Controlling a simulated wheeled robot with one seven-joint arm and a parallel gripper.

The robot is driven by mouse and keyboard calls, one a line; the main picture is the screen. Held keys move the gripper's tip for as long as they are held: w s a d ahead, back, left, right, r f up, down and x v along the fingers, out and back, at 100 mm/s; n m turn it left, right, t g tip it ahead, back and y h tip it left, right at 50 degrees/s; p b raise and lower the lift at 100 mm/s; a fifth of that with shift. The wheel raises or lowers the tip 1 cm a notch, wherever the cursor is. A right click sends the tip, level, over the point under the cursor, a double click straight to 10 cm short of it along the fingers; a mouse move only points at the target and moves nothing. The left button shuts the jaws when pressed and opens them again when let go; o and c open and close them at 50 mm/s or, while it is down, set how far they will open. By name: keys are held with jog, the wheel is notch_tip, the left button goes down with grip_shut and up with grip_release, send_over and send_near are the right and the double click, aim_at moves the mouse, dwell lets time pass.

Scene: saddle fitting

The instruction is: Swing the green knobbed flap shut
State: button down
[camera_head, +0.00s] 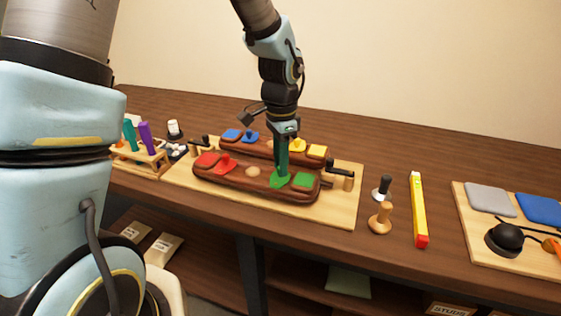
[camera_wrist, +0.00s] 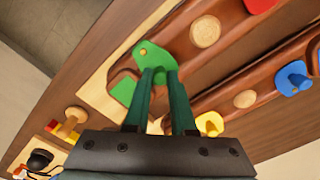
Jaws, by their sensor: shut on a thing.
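The green flap (camera_head: 278,182) lies on the front dark-brown wooden saddle piece (camera_head: 240,181), just left of a green square patch (camera_head: 304,180). In the wrist view the flap (camera_wrist: 152,55) shows a small yellowish dot, and the green patch (camera_wrist: 123,91) is beside it, largely uncovered. My gripper (camera_head: 281,170) points straight down at the flap. Its two teal fingers, also in the wrist view (camera_wrist: 160,78), are shut on the flap's knob, which they hide.
Red (camera_head: 226,163), blue (camera_head: 251,137) and yellow (camera_head: 297,145) flaps sit on the same two-part saddle. A black-handled clamp (camera_head: 340,171) stands close right of my gripper. A wooden knob tool (camera_head: 380,218) and yellow level (camera_head: 418,208) lie farther right.

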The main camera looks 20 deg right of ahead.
jog(key=c, duration=0.8)
grip_release()
jog(key=shift+o, duration=0.2)
notch_tip(320, 180, up, 11)
jog(key=b, duration=0.2)
jog(key=shift+f, duration=0.1)
jog(key=a+f+n, duration=0.3)
jog(key=a+n, duration=0.5)
jog(key=a, duration=0.7)
jog(key=a+f+n+t, duration=0.1)
jog(key=a+f+n, duration=0.3)
jog(key=a+n, duration=0.4)
jog(key=a, duration=0.7)
jog(key=shift+w+f+n+t, duration=0.2)
jog(key=shift+w+n+t, duration=0.1)
jog(key=shift+w, duration=0.05)
